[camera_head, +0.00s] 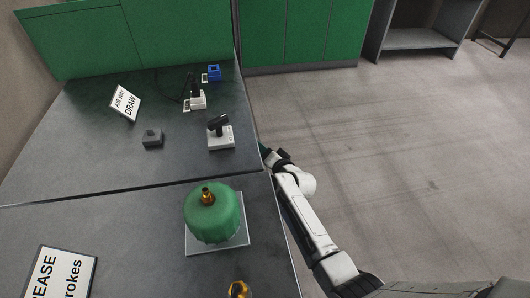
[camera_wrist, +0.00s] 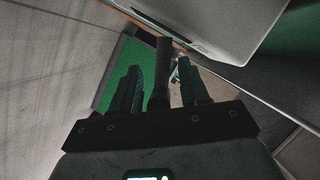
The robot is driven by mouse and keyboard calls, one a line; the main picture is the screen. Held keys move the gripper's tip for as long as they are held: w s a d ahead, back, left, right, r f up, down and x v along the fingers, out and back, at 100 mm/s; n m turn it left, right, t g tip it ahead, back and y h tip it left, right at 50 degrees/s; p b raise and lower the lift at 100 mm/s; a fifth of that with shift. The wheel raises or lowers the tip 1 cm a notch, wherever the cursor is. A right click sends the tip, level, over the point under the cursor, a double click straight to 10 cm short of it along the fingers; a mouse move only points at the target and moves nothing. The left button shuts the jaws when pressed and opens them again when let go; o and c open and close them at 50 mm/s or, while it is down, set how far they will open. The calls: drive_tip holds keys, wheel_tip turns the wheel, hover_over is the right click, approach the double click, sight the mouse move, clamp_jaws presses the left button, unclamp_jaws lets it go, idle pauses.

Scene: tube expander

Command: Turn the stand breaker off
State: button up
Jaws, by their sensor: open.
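A light box with a black lever-like handle (camera_head: 219,136) stands near the bench's right edge in the head view. It looks like the breaker, but no label on it is readable. My gripper (camera_head: 268,153) is just right of it at the bench edge, partly hidden by my arm. In the wrist view my gripper (camera_wrist: 157,75) is open. A dark upright rod (camera_wrist: 163,58) shows between the fingers; I cannot tell whether it is the handle or whether it is touched. A pale box (camera_wrist: 225,22) fills the upper right there.
A green domed part (camera_head: 212,218) sits on a plate in front. Open floor (camera_head: 400,150) lies right.

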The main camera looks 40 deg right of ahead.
clamp_jaws()
idle(0.3)
idle(0.3)
